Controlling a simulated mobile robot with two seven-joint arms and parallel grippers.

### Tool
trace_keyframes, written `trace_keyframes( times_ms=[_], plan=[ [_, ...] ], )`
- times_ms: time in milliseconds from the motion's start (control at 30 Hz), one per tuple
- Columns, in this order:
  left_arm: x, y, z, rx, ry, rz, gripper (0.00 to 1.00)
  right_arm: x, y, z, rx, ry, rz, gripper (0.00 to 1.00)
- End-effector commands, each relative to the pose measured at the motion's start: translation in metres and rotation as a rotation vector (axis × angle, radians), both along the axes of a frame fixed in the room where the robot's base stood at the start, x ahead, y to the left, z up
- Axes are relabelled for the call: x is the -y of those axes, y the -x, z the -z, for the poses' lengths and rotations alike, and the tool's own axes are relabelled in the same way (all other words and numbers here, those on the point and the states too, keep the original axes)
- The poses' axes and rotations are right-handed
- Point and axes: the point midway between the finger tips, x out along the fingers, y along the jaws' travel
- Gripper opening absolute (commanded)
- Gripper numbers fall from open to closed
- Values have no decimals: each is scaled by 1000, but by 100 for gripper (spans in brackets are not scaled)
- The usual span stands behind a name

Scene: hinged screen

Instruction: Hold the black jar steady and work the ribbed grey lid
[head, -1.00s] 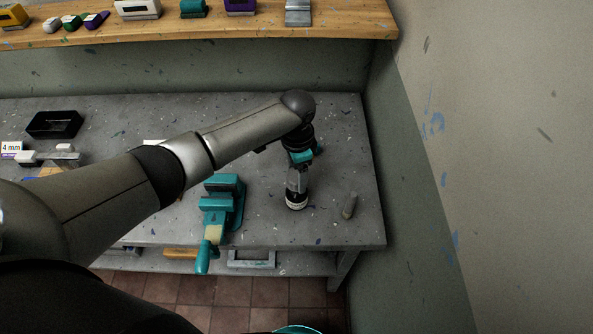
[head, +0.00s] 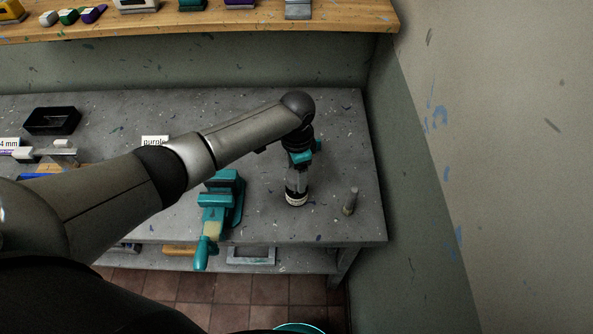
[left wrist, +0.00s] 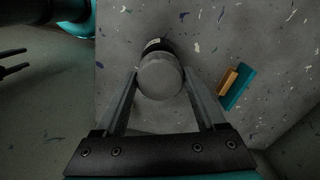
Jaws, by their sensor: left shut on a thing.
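The black jar (head: 297,195) stands upright on the grey bench, right of the vise, with a pale band low on its side. In the left wrist view a bit of the jar's dark side (left wrist: 154,45) shows beyond the round ribbed grey lid (left wrist: 160,79). My left gripper (left wrist: 160,73) comes down from above, with one finger on each side of the lid, shut on it. In the head view the lid is hard to tell from the fingers of my left gripper (head: 297,182).
A teal vise (head: 220,200) stands close left of the jar. A small grey upright piece (head: 350,201) stands to its right. In the left wrist view an orange and teal piece (left wrist: 235,87) lies nearby. A black tray (head: 52,121) is at the back left.

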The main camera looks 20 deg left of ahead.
Motion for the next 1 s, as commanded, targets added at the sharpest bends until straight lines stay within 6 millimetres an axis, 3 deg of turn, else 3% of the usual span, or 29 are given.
trace_keyframes(
  times_ms=[600, 633, 833, 1000],
  plan=[
    [1, 0, 17, 1, 1, 1, 16, -1, 0, 10, 1, -1, -1, 58],
    [0, 0, 17, 1, 1, 1, 75, -1, 0, 10, 1, -1, -1, 58],
    [0, 0, 16, 1, 1, 1, 98, -1, 0, 10, 1, -1, -1, 58],
    [0, 0, 16, 1, 1, 0, 100, -1, -1, 10, 1, -1, -1, 58]
  ],
)
